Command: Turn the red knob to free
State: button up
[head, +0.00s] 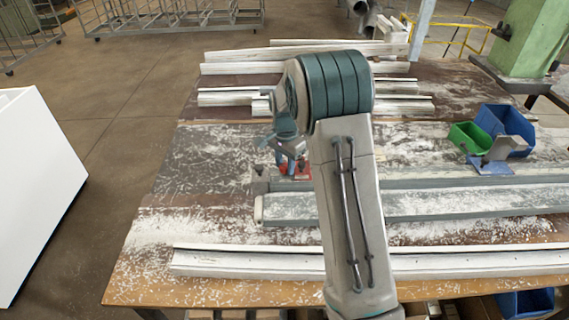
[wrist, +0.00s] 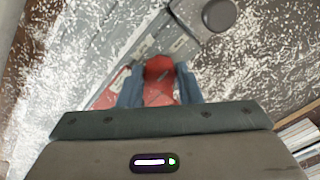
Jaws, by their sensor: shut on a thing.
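The red knob (wrist: 158,72) shows in the wrist view between the two blue fingers of my gripper (wrist: 160,88), which is shut on it. The knob sits on a grey clamp plate (wrist: 185,42) with small labels, and a red patch (wrist: 112,90) lies beside it on the left. In the head view my gripper (head: 291,166) is at the left end of the clamp, and my arm hides much of it. A bit of red (head: 304,170) shows by the fingers. The labels are too small to read.
A dark round knob (wrist: 219,15) stands at the upper right of the wrist view. White profiles (head: 250,265) lie along the front and back of the bench (head: 150,285). Green (head: 468,137) and blue (head: 507,125) bins stand at the right. White shavings cover the surface.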

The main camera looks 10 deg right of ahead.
jog(key=n+b, duration=0.2)
jog(key=n, duration=0.2)
jog(key=n+b, duration=0.1)
jog(key=n, duration=0.3)
jog(key=shift+n, duration=0.4)
jog(key=n+b, duration=0.1)
jog(key=n, duration=0.3)
jog(key=shift+w+n, duration=0.1)
jog(key=shift+n, duration=0.2)
jog(key=shift+r+n, duration=0.1)
jog(key=shift+n, duration=1.8)
jog(key=o, duration=1)
jog(key=shift+c, duration=0.2)
